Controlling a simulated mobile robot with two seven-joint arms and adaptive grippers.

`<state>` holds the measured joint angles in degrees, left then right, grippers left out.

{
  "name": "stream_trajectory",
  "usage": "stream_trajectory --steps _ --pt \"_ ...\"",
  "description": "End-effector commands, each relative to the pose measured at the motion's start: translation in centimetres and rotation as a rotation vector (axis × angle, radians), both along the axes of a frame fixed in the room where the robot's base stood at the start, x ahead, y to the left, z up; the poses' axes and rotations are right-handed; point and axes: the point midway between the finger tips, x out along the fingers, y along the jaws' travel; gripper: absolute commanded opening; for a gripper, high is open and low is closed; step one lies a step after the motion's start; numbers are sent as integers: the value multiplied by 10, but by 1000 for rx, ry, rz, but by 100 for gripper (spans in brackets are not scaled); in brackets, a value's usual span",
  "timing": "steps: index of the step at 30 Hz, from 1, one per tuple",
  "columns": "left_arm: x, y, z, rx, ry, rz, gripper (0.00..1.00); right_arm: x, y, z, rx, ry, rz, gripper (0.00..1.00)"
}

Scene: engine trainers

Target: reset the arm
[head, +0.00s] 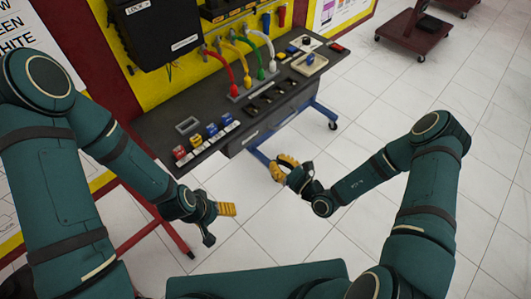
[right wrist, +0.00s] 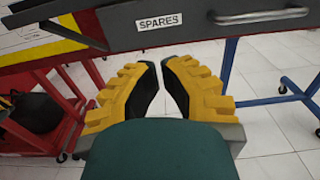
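My right gripper (head: 283,166) is in front of the dark workbench, over the white floor near the blue bench leg. Its yellow fingers also show in the right wrist view (right wrist: 160,75), where they are apart with an empty gap between the dark pads. My left gripper (head: 228,209) is lower and to the left, in front of the bench's left end. Its yellow fingers overlap from this angle, so its opening is hidden. No object shows in it. Both of my arms are bent at the elbows and reach inward.
The workbench (head: 165,127) carries colored cables (head: 243,77), small blocks (head: 211,130) and a tray (head: 309,64). A drawer labelled SPARES (right wrist: 210,22) is close ahead of the right gripper. A red cart (head: 415,32) stands far right.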

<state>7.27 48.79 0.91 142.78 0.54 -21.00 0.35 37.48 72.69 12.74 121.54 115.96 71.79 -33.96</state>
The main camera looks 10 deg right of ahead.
Motion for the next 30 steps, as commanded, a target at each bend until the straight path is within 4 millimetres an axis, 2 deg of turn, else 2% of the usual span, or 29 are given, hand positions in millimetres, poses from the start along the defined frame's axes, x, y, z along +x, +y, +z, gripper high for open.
stream_trajectory --steps 6,14,17,20,23,25,27,30 --pt "0 0 2 0 -1 1 70 -18 -13 0 0 0 1 0" --pt "0 0 2 0 -1 1 70 -20 -15 0 1 -1 1 0" --pt "0 0 2 0 -1 1 70 -23 -11 1 -2 0 24 0" --pt "0 0 2 0 -1 1 70 -36 8 5 -21 2 142 0" --pt "0 0 2 0 -1 1 70 -68 38 9 -74 8 367 0" --pt "0 0 2 0 -1 1 70 -101 57 9 -143 11 562 0" --pt "0 0 2 0 -1 1 70 -134 68 5 -237 9 754 0" --pt "0 0 2 0 0 1 70 -177 68 -5 -400 -9 998 0"
